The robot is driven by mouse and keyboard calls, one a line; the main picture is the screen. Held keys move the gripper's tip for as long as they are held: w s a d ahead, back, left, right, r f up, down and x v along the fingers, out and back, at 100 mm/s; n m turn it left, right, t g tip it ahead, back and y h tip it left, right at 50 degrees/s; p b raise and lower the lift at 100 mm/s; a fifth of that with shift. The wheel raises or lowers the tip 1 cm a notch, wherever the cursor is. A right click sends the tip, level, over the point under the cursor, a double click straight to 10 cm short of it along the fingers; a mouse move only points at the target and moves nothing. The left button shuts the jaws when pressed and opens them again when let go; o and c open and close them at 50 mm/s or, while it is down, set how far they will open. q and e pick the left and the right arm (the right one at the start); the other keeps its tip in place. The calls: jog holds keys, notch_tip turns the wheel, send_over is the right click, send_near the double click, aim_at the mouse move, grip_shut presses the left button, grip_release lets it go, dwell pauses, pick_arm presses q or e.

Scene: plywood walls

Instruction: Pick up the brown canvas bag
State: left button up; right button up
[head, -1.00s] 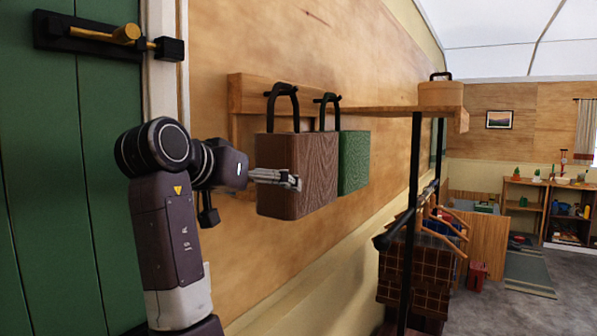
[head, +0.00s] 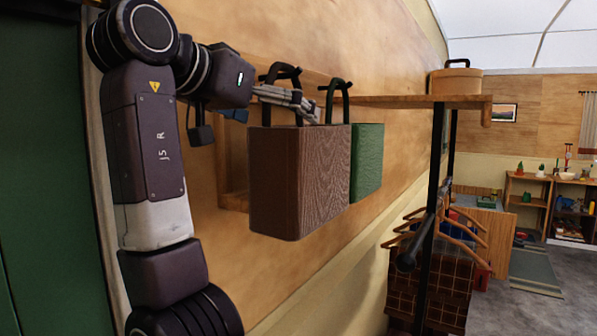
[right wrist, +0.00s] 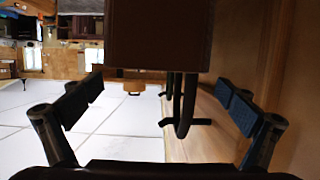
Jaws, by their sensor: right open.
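The brown canvas bag (head: 300,185) hangs by its dark handle (head: 285,72) from a peg on the wooden wall rail. My right gripper (head: 292,100) is at the handle, just above the bag's top edge. In the right wrist view, which is upside down, the bag (right wrist: 158,35) fills the top middle. Its looped handle (right wrist: 184,105) lies between the wide-spread fingers of my right gripper (right wrist: 163,105), apart from both. The gripper is open and holds nothing. My left gripper is out of view.
A green bag (head: 367,160) hangs right beside the brown one. A wooden shelf (head: 400,101) with a round box (head: 455,81) juts out to the right. Below it, a dark rail (head: 425,225) carries several hangers. The wall is close behind the bags.

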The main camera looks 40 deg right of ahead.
jog(key=p, duration=0.4)
send_near(301, 123)
jog(key=s+d+f, duration=0.1)
jog(key=d, duration=0.1)
jog(key=s+d+f, duration=0.2)
jog(key=shift+s+f, duration=0.1)
jog(key=shift+a, duration=0.2)
jog(key=c, duration=2)
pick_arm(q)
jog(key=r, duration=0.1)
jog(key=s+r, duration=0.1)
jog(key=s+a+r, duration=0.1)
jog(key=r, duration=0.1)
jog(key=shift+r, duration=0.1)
pick_arm(e)
jog(key=shift+o, duration=0.2)
jog(key=shift+d, duration=0.1)
